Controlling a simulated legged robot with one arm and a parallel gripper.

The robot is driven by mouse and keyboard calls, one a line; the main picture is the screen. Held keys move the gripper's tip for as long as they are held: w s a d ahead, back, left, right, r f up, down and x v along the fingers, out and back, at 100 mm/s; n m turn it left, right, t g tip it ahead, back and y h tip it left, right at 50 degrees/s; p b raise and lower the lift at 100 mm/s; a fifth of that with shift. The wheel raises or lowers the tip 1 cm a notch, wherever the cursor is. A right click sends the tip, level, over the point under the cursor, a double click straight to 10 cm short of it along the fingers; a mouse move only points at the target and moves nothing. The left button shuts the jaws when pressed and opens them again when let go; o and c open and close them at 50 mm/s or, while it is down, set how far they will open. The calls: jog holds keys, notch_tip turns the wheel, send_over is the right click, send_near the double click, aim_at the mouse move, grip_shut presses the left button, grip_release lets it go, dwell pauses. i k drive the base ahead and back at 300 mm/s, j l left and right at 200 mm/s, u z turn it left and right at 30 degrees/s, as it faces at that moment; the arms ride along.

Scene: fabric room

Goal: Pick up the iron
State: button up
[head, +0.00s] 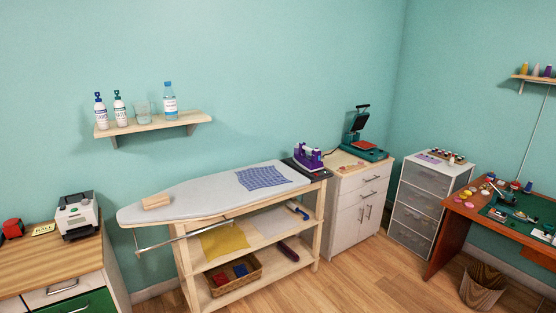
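A purple and white iron (308,157) stands at the right end of the ironing board (200,195), on a dark rest. It is across the room from me, against the far wall. A blue checked cloth (263,178) lies flat on the board to the left of the iron. My gripper is not in view.
A wooden block (156,201) lies on the board's left end. A white cabinet (352,200) with a heat press (364,140) stands right of the board. A wall shelf (155,124) with bottles hangs above. Wooden floor (375,270) is open in front of the cabinet.

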aim_at(310, 163)
jog(key=i+l+z, duration=0.2)
jog(key=i, duration=0.4)
jog(key=i+l+z, duration=0.2)
jog(key=i, duration=0.45)
jog(key=i+l+z, duration=0.15)
jog(key=i, duration=0.5)
jog(key=i+l+u, duration=0.2)
jog(key=i+u, duration=0.25)
jog(key=i, duration=0.15)
jog(key=i+l+u, duration=1.05)
jog(key=i+l, duration=0.25)
jog(key=l, duration=0.1)
